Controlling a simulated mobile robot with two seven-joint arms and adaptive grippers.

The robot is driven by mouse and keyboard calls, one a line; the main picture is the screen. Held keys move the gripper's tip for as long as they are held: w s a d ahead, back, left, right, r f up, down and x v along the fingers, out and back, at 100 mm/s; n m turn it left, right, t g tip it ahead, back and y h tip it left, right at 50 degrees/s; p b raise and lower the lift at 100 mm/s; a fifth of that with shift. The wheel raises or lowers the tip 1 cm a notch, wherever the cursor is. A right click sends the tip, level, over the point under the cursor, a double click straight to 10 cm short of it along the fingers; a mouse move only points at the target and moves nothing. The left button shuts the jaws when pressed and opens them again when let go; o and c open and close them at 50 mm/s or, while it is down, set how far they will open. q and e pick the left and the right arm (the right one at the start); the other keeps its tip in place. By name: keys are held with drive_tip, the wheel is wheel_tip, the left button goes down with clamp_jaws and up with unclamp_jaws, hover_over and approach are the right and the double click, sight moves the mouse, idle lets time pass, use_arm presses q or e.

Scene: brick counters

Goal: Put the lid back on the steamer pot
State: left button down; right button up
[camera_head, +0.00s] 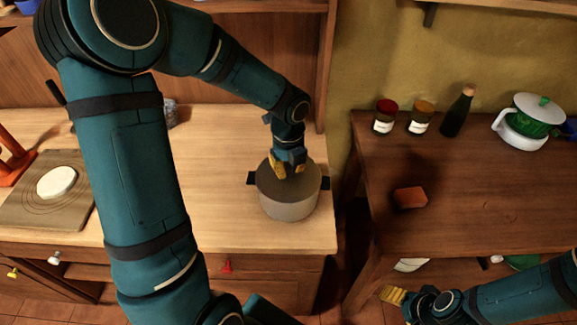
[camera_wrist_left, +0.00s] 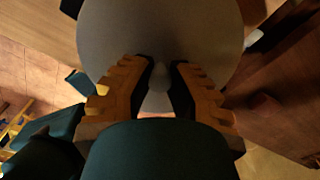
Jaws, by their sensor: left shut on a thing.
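The steamer pot (camera_head: 289,210) is a grey round pot with dark side handles near the right end of the light wooden counter. Its darker grey round lid (camera_head: 306,183) covers the top and looks level; I cannot tell whether any gap is left under it. My left gripper (camera_head: 288,170) points down over the lid's middle, shut on its knob. In the left wrist view the yellow fingers stand on both sides of the knob (camera_wrist_left: 160,88), over the broad lid (camera_wrist_left: 160,30). My right gripper (camera_head: 393,295) is low at the right, away from the pot; its opening is unclear.
A board (camera_head: 22,207) with a white round item (camera_head: 56,183) lies at the left. The dark counter (camera_head: 480,190) at the right holds two jars, a bottle (camera_head: 457,112), a green-and-white pot (camera_head: 528,122) and a reddish block (camera_head: 410,197). A gap separates the counters.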

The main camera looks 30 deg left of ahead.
idle(0.6)
use_arm(q)
drive_tip(key=shift+c, duration=1.7)
unclamp_jaws()
drive_tip(key=shift+r+p, duration=0.15)
drive_tip(key=shift+p, duration=0.2)
drive_tip(key=shift+r+p, duration=3.25)
drive_tip(key=shift+r, duration=0.15)
